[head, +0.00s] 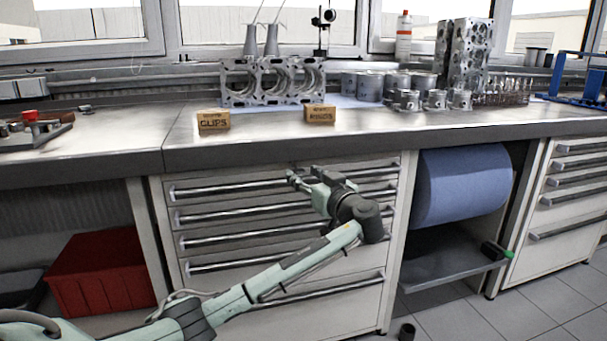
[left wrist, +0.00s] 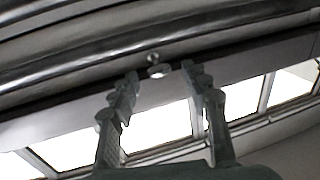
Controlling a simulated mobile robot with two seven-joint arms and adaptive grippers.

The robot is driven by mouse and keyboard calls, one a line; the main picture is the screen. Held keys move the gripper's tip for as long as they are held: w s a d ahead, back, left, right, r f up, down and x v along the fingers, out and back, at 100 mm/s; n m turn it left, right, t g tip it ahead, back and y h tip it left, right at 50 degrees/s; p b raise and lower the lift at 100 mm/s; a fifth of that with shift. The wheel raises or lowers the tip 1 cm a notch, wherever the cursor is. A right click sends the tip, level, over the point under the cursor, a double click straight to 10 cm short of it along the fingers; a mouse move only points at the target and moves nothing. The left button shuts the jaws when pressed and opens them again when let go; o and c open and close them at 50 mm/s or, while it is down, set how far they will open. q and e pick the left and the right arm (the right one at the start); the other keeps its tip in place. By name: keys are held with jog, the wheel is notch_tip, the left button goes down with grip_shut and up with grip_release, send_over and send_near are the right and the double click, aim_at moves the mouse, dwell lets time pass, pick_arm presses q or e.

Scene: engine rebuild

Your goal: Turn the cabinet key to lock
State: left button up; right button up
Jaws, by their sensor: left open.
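The drawer cabinet (head: 340,305) stands under the bench, with a pale front and several long metal handles; its drawers look shut. My left gripper (head: 295,177) is in front of the cabinet's top drawers, just below the bench edge. In the left wrist view my left gripper (left wrist: 160,80) is open, its two fingers apart with nothing held between them. Small round bright metal pieces (left wrist: 159,71) show between and beyond the fingertips; I cannot tell whether they are the key or its lock. No key can be made out in the head view. My right gripper is not in view.
The bench top (head: 150,127) overhangs the cabinet. On it stand a CLIPS box (head: 213,121), another small box (head: 320,115), an engine block (head: 272,82) and several pistons. A red bin (head: 100,275) is at lower left; a blue roll (head: 462,187) hangs right of the cabinet.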

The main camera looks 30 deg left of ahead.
pick_arm(q)
jog(key=shift+w+a, duration=0.25)
jog(key=shift+a, duration=0.25)
jog(key=shift+c, duration=0.4)
grip_shut()
